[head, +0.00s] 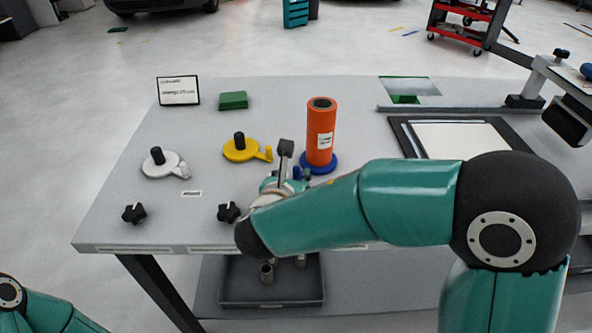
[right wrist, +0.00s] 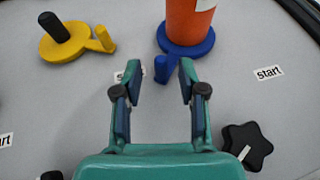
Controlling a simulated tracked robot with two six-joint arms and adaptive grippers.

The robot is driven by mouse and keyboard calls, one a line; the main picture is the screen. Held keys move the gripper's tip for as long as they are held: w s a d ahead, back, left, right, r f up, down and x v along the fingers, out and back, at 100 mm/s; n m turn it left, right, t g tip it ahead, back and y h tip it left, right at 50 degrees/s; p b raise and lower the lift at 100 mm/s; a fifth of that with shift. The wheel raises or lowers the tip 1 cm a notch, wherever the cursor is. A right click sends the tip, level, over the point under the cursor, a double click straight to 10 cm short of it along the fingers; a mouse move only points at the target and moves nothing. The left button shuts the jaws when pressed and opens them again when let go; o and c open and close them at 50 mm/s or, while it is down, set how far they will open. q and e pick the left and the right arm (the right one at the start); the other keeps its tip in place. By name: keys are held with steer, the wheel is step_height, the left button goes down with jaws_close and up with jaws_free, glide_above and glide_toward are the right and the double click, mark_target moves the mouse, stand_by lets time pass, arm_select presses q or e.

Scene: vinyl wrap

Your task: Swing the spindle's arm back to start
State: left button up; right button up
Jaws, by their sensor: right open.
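The spindle is a round blue base (right wrist: 188,42) carrying an upright orange roll (head: 322,130). Its blue arm (right wrist: 163,68) points toward me from the base and ends in a short upright peg. My right gripper (right wrist: 159,65) is open, and the peg shows between its fingertips, closer to the right finger; I cannot tell if they touch. A start label (right wrist: 269,72) lies right of the base. Another label (right wrist: 120,75) is mostly hidden behind the left finger. In the head view my right forearm hides part of this area. My left gripper is out of view.
A yellow turning piece (head: 241,149) and a white one (head: 160,164), each with a black post, stand left. Black star knobs (head: 134,213) sit along the front. A green block (head: 233,100) and a sign (head: 178,91) are behind. A framed panel (head: 406,137) lies right.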

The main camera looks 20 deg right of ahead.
mark_target(295, 172)
steer(key=shift+x, duration=1.65)
jaws_close()
